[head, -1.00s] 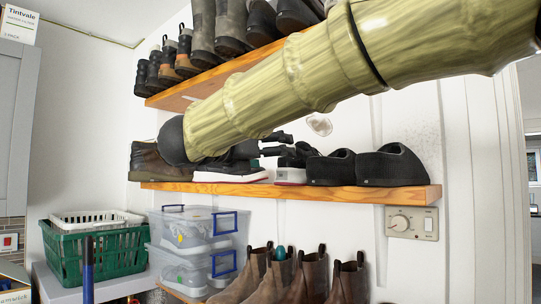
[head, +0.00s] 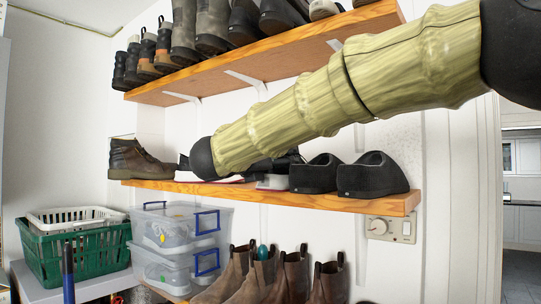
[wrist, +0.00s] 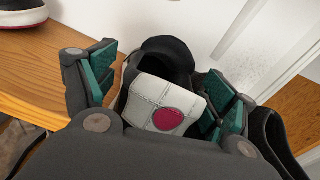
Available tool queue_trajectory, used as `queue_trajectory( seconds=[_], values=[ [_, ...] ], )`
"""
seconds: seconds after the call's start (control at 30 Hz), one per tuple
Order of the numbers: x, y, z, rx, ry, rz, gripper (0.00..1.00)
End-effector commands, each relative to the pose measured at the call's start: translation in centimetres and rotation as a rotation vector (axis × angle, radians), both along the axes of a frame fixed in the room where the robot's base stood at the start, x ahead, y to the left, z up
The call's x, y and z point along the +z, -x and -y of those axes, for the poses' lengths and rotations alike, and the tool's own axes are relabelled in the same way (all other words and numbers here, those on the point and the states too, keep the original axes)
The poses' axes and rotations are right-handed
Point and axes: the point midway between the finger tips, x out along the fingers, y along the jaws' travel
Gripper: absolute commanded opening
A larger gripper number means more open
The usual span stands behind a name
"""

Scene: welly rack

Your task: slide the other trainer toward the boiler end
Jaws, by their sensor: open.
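One trainer (wrist: 168,100), with a pale grey heel, a pink round patch and a black collar, stands on the middle wooden shelf. In the wrist view my gripper (wrist: 162,84) is open, with one green-padded finger on each side of its heel. Whether the pads touch it I cannot tell. In the head view this trainer (head: 272,183) is mostly hidden by my arm and gripper. The first trainer (wrist: 22,13), with a white and red sole, stands apart to the left. Its white side (head: 183,165) shows beside my arm in the head view. No boiler is clearly visible.
Dark slip-on shoes (head: 372,176) stand close on the right; one (wrist: 268,135) is near my right finger. A brown boot (head: 135,160) stands at the shelf's left end. The upper shelf (head: 270,55) hangs above. A dial panel (head: 390,229) is below right.

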Motion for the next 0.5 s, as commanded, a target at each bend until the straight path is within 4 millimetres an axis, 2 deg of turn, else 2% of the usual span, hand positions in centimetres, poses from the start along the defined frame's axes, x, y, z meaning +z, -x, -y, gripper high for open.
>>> queue_trajectory(
  seconds=[0.37,0.5],
  values=[
    [-0.03,-0.26,0.2,0.0,-0.001,0.001,0.84],
    [-0.02,-0.25,0.18,0.0,-0.001,0.001,0.59]
  ],
)
